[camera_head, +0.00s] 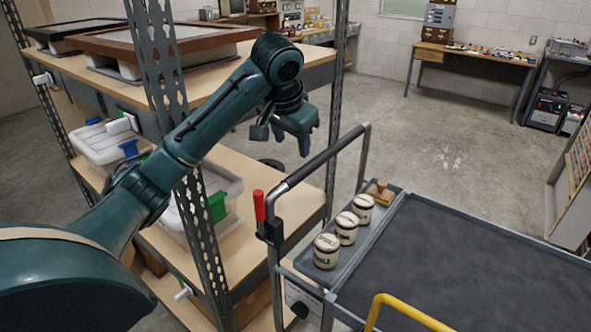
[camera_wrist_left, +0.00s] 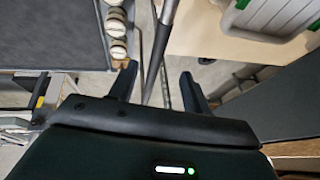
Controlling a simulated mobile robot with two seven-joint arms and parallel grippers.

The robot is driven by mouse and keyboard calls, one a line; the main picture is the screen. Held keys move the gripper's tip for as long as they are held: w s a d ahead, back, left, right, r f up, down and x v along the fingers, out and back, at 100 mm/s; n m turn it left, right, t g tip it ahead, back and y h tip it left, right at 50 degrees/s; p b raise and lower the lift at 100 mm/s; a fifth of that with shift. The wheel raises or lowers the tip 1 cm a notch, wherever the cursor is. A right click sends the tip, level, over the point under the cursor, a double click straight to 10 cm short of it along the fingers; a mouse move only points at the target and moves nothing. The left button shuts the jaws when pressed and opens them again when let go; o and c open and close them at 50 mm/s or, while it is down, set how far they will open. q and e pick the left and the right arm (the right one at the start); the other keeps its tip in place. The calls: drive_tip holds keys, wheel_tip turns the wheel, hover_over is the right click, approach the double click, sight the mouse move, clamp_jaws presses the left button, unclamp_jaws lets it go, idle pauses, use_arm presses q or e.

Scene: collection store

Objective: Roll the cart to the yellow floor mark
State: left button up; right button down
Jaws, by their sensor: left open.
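The cart (camera_head: 450,265) stands at the lower right with a dark grey deck, which also shows in the left wrist view (camera_wrist_left: 50,35). Its push handle (camera_head: 325,158) is a dark bar rising at the cart's left end, with a red lever (camera_head: 259,205) at its near post. My left gripper (camera_head: 291,136) is open and empty, above and left of the handle. In the left wrist view the handle bar (camera_wrist_left: 161,45) runs lengthwise between the two fingertips (camera_wrist_left: 158,75), with no clear contact. The yellow floor mark is not seen in either view. My right gripper is not in view.
Three lidded jars (camera_head: 346,228) and a wooden stamp-like piece (camera_head: 379,192) sit in the cart's end tray. A yellow bar (camera_head: 400,310) rises at the near side. A metal shelf rack (camera_head: 290,205) stands close left. Open concrete floor (camera_head: 440,150) lies beyond the cart.

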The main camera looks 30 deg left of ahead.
sight(297, 174)
use_arm(q)
drive_tip(key=p+x, duration=0.1)
drive_tip(key=x, duration=1.2)
clamp_jaws()
